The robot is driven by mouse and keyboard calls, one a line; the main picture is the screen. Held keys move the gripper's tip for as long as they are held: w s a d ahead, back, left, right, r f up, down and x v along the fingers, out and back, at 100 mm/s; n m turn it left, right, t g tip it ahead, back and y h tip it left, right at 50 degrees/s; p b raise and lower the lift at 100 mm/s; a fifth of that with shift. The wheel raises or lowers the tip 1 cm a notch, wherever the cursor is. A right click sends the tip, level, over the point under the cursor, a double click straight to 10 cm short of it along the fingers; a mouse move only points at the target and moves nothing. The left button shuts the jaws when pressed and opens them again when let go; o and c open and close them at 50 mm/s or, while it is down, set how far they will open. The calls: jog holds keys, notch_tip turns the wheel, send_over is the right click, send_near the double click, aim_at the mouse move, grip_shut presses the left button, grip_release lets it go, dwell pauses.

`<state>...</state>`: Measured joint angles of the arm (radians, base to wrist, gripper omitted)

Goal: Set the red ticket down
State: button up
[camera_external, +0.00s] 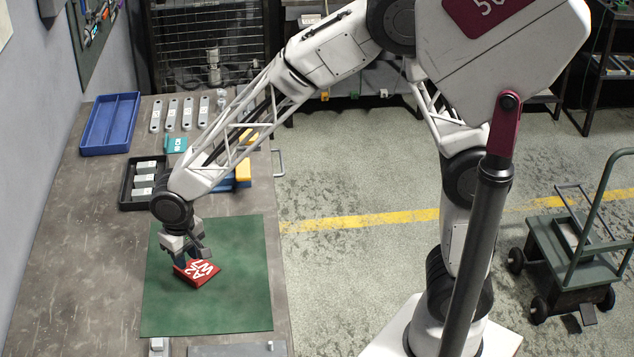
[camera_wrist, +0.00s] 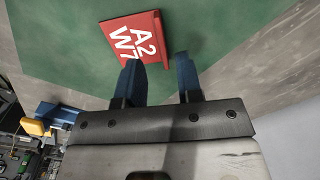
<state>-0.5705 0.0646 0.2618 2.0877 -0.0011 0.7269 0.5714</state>
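The red ticket (camera_external: 203,272) with white lettering is on the green mat (camera_external: 215,310), below and beside my gripper (camera_external: 187,260). It also shows in the wrist view (camera_wrist: 128,38), reading "A2" and "W7", with a raised edge or fold along its right side. In the wrist view my gripper (camera_wrist: 159,60) has its two blue fingers clearly apart. The left finger overlaps the ticket's lower edge in the picture, and the raised side appears in the gap, clear of the right finger. I cannot tell whether the ticket lies fully flat on the mat.
A black tray (camera_external: 127,202) with light pieces stands behind the mat, near a teal block (camera_external: 176,144). A blue tray (camera_external: 109,146) and several grey brackets (camera_external: 172,114) are at the back. Grey metal parts (camera_external: 237,350) lie at the front. Most of the mat is clear.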

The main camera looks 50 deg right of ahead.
jog(key=shift+r, duration=2.55)
jog(key=s+d+r+t, duration=0.1)
jog(key=s+d+r, duration=0.35)
jog(key=d, duration=0.55)
jog(key=s+d+r, duration=0.3)
jog(key=d+r, duration=0.3)
jog(key=d, duration=0.4)
jog(key=s+d+r+t, duration=0.1)
jog(key=s+d+r, duration=0.1)
jog(key=s+d, duration=1.2)
jog(key=shift+s+d+r+t, duration=0.15)
jog(key=shift+s+r+t, duration=0.2)
jog(key=shift+s, duration=0.6)
